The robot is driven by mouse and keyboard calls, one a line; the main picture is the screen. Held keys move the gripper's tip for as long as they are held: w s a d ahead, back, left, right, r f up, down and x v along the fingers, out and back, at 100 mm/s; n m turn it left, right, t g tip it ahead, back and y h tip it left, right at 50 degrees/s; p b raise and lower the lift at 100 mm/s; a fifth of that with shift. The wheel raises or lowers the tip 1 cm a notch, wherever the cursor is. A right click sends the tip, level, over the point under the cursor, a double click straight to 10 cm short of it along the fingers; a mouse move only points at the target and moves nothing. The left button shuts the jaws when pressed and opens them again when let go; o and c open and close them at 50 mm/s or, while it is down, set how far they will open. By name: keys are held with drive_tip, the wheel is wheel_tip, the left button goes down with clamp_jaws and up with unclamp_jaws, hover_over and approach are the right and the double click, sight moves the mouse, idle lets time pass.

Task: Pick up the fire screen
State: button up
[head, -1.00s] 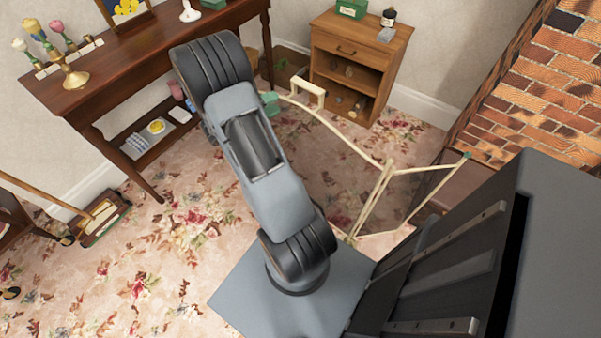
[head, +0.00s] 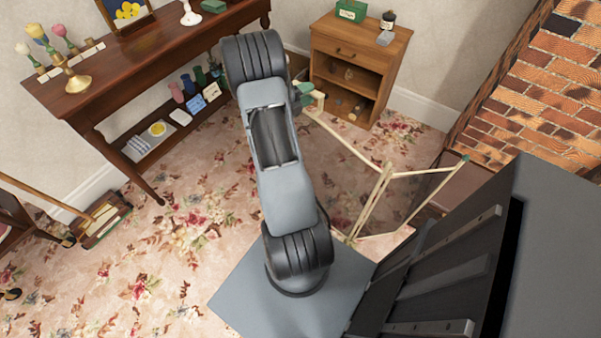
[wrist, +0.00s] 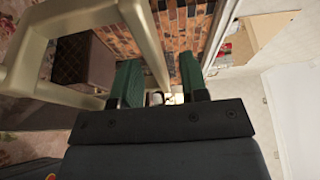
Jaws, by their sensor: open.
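The fire screen (head: 385,182) stands on the carpet, with cream folding frames and dark see-through panels. Its cream handle rises at the far left end, partly hidden by my gripper (head: 307,93) in the head view. My gripper is open, with green finger pads, right beside the handle. In the wrist view, the cream frame of the fire screen (wrist: 146,38) looms large. One bar of it runs down into the gap between the open fingers of my gripper (wrist: 158,82). I cannot tell whether it touches a pad. My arm hides part of the left panel.
A wooden cabinet (head: 360,52) stands close behind the handle. A long dark table (head: 140,60) with vases and a lower shelf is at the left. The brick fireplace (head: 555,75) is at the right. Open carpet (head: 160,260) lies at the left front.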

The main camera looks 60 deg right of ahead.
drive_tip(key=shift+x, duration=0.75)
clamp_jaws()
idle(0.9)
drive_tip(key=shift+r, duration=0.15)
